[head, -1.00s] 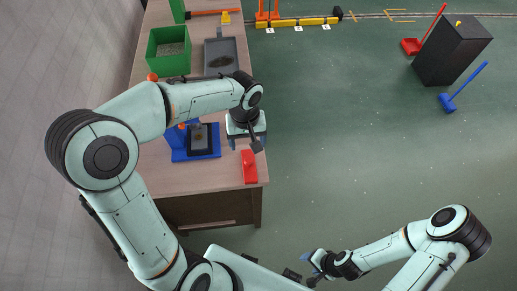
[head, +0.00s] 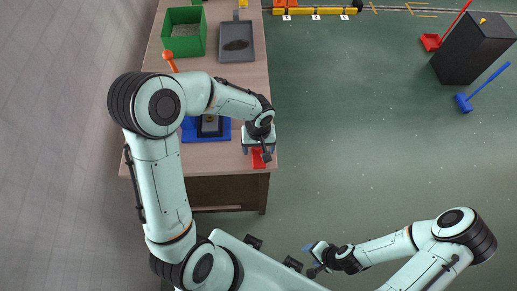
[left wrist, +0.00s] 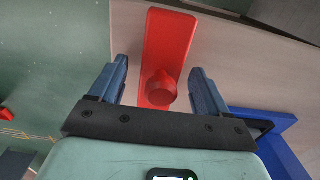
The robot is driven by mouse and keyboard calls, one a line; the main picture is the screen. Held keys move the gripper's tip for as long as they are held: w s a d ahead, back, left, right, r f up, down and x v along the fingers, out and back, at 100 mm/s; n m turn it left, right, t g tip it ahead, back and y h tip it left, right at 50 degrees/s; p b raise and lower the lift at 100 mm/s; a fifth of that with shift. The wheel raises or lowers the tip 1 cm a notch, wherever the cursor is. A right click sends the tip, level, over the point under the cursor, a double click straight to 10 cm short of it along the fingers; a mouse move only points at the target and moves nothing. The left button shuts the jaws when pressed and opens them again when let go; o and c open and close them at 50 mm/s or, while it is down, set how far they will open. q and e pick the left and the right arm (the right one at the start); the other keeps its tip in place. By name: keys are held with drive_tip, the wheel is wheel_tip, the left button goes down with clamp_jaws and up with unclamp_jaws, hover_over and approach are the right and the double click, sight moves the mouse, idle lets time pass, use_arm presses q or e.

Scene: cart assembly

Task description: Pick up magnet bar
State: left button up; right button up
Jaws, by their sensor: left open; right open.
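The magnet bar looks to be the red bar (left wrist: 168,47) with a round red knob on top; it lies on the table near its front right corner. In the head view the red bar (head: 258,159) is partly hidden under my left gripper. My left gripper (left wrist: 160,88) is open above the bar, with one blue finger on each side of the knob, not closed on it. In the head view my left gripper (head: 258,147) is over the bar. My right gripper (head: 313,257) is open and empty, low over the floor, away from the table.
On the table (head: 240,190) a blue fixture (head: 222,132) stands beside the bar, partly hidden by my left arm. A green bin (head: 184,33) and a grey tray (head: 236,42) stand farther back.

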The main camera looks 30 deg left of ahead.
use_arm(q)
drive_tip(key=shift+s+f, duration=0.1)
drive_tip(key=shift+f, duration=0.05)
drive_tip(key=c, duration=1.3)
wheel_tip(320, 180, up, 20)
drive_tip(key=shift+r+p, duration=0.1)
drive_tip(key=shift+p, duration=0.8)
use_arm(e)
drive_tip(key=shift+w+r, duration=0.95)
drive_tip(key=shift+r, duration=0.25)
use_arm(q)
drive_tip(key=shift+o, duration=1.4)
